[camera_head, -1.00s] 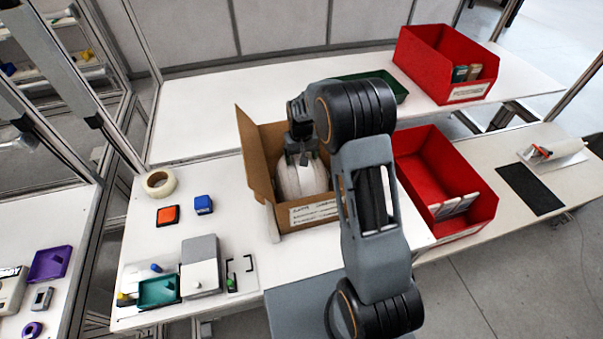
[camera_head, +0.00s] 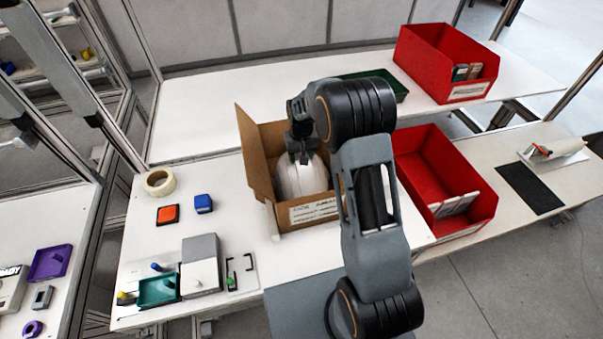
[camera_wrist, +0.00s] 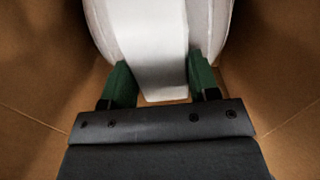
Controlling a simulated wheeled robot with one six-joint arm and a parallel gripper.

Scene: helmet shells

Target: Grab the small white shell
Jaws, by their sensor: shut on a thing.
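The small white shell (camera_head: 297,180) sits inside an open cardboard box (camera_head: 314,212) on the white table. My gripper (camera_head: 304,158) reaches down into the box from above. In the wrist view the white shell (camera_wrist: 155,40) fills the top middle. My gripper's two green fingertips (camera_wrist: 161,78) press on either side of a raised white strip at the middle of the shell. The gripper is shut on it. The shell's far side and underside are hidden by the box walls and my arm.
The box walls stand close around the shell, with one flap raised at the left. A red bin (camera_head: 447,185) stands to the right, another red bin (camera_head: 440,65) behind it. A tape roll (camera_head: 159,183) and a blue block (camera_head: 203,204) lie to the left.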

